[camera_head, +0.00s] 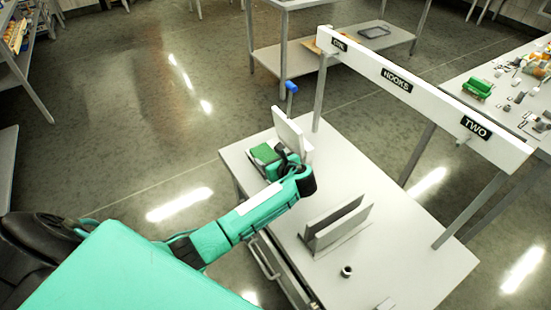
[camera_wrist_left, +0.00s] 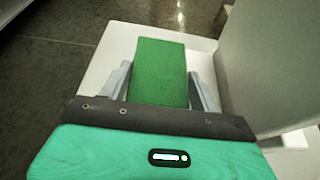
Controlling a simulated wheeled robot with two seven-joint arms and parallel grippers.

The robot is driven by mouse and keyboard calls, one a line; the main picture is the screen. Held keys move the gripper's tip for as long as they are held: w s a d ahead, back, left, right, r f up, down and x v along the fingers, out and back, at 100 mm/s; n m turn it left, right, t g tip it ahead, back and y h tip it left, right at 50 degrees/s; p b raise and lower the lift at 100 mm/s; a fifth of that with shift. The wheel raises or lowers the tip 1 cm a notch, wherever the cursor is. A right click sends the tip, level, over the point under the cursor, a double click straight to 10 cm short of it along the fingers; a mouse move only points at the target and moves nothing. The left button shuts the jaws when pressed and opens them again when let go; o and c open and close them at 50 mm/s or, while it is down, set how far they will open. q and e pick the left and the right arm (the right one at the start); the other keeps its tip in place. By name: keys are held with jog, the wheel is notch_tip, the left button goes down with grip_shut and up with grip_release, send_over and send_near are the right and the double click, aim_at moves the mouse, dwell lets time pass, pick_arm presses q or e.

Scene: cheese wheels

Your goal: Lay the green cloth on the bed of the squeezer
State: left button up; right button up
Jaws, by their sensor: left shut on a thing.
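The green cloth (camera_head: 264,153) is a flat green block near the table's far left corner, and it fills the middle of the left wrist view (camera_wrist_left: 160,72). My left gripper (camera_head: 270,167) is shut on it, with one finger on each side in the left wrist view (camera_wrist_left: 160,92). What looks like the squeezer (camera_head: 291,133) has a pale upright plate and a blue-knobbed lever (camera_head: 291,87). The plate stands close to the right of the cloth. My arm hides part of the squeezer's foot. I cannot tell whether the cloth touches the white surface below it. My right gripper is out of view.
A holder with two upright plates (camera_head: 335,224) stands mid-table, with a small dark cup (camera_head: 346,271) in front. A white beam with hook signs (camera_head: 420,92) spans the table's far right side. The white table top (camera_head: 400,245) is clear at the right.

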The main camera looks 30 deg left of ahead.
pick_arm(q)
jog(key=shift+w+d+f, duration=0.35)
jog(key=shift+w, duration=0.15)
jog(key=shift+w+d+f, duration=0.3)
jog(key=shift+w, duration=0.2)
jog(key=shift+f, duration=0.1)
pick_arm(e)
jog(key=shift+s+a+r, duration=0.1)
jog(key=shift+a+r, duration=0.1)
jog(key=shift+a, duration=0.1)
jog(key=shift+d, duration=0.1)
pick_arm(q)
jog(key=o, duration=1.1)
jog(key=shift+f, duration=0.15)
jog(key=shift+c, duration=0.2)
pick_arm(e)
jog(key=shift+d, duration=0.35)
